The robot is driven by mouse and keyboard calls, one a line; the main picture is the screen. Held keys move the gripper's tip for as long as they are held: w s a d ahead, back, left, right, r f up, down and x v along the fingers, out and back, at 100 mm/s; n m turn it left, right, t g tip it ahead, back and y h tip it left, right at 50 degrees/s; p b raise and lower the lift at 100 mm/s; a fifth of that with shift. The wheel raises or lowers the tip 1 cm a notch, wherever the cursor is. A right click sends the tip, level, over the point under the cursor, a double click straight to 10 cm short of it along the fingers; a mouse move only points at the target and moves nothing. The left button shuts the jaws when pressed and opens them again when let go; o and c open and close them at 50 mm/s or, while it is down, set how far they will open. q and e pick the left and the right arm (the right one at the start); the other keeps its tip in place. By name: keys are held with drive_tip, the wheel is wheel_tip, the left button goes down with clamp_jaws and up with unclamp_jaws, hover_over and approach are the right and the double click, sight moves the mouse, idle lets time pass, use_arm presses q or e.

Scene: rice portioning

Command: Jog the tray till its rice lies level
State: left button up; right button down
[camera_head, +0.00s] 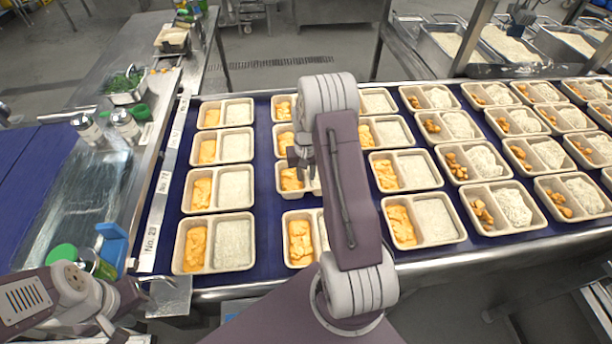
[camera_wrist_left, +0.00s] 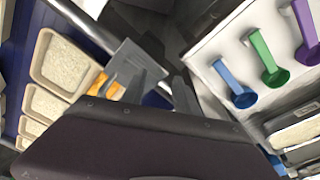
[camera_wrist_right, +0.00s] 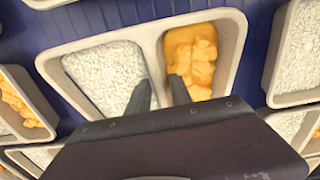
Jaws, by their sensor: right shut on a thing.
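A beige two-compartment tray (camera_wrist_right: 152,44) fills the middle of the right wrist view. White rice (camera_wrist_right: 105,75) spreads over its left compartment in that view, with a fairly even, grainy surface. Orange chunky food (camera_wrist_right: 192,60) lies in the other compartment. My right gripper (camera_wrist_right: 160,90) is shut on the tray's divider wall, one finger on each side. In the head view my right gripper (camera_head: 303,165) is over this tray (camera_head: 282,193), and my arm hides much of its rice side. My left gripper (camera_wrist_left: 160,88) is open and empty, near the belt's front edge.
Other filled trays (camera_head: 218,271) stand in rows on the blue belt (camera_head: 268,215), close around the held one. A grey metal plate (camera_wrist_left: 130,62) is near my left gripper. Jars (camera_head: 125,127) stand on the left bench.

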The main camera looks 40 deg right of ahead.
drive_tip(key=shift+f, duration=0.55)
drive_tip(key=shift+f, duration=0.35)
drive_tip(key=c, duration=1.1)
unclamp_jaws()
drive_tip(key=shift+w, duration=0.1)
drive_tip(key=shift+r, duration=0.1)
wheel_tip(320, 180, up, 9)
drive_tip(key=shift+f+b, duration=0.1)
drive_tip(key=shift+b, duration=0.25)
